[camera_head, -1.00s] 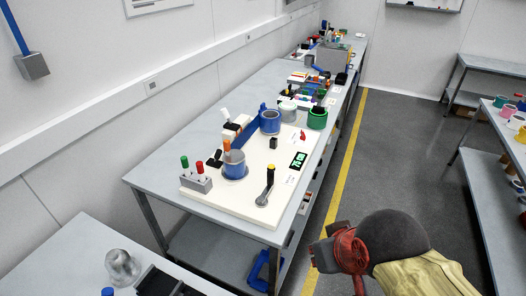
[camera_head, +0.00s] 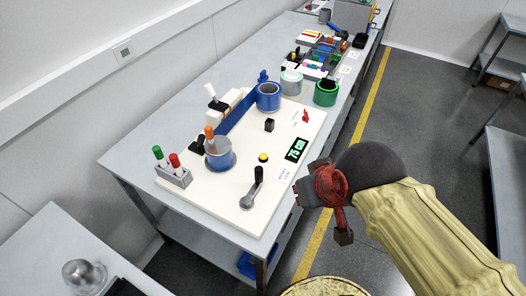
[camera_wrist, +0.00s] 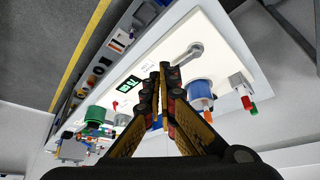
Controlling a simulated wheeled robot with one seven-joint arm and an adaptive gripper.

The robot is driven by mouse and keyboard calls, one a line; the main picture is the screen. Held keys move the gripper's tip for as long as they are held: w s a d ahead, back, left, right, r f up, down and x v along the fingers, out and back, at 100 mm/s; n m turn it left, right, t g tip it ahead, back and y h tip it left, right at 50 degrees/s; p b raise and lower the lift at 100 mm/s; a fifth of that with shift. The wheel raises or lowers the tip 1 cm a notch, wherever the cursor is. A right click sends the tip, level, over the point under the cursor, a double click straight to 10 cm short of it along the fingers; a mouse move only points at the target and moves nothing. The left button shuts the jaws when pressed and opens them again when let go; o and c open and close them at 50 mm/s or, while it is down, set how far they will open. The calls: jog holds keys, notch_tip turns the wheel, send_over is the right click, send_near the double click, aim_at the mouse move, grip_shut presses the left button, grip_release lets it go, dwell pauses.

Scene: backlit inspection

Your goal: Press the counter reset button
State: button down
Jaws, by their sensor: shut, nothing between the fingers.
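A white board (camera_head: 222,203) lies on the near end of the long grey bench. A small yellow-topped button (camera_head: 263,157) sits on it, beside a crank lever with a black knob (camera_head: 258,175). A black display with green digits (camera_head: 296,149) is to its right; the digits also show in the wrist view (camera_wrist: 128,84). A black block (camera_head: 269,125) stands further back. I cannot read which control is the counter reset. My gripper (camera_head: 305,189) is right of the board's edge, apart from the controls. In the wrist view my gripper (camera_wrist: 160,75) is shut and empty, covering part of the board.
A holder with green and red handles (camera_head: 172,176), a clear-and-blue cup (camera_head: 220,158) and a blue spool (camera_head: 268,97) stand on or beside the board. A green spool (camera_head: 326,93) stands further along.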

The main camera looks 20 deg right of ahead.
jog(key=w+d+r+n+t+h+p, duration=0.1)
jog(key=w+d+r+n+p, duration=0.1)
jog(key=w+d+n+p, duration=0.3)
jog(key=w+d+r+n+h+p, duration=0.1)
jog(key=w+n, duration=0.1)
jog(key=w, duration=0.5)
jog(key=n+t+y+p, duration=0.2)
jog(key=n+y+p, duration=0.55)
jog(key=n, duration=1.65)
send_over(266, 155)
jog(key=p, duration=0.2)
notch_tip(266, 155, down, 10)
jog(key=h, duration=0.2)
jog(key=shift+w, duration=0.1)
jog(key=shift+f, duration=0.2)
notch_tip(266, 155, down, 8)
jog(key=b, duration=0.7)
jog(key=shift+f, duration=0.25)
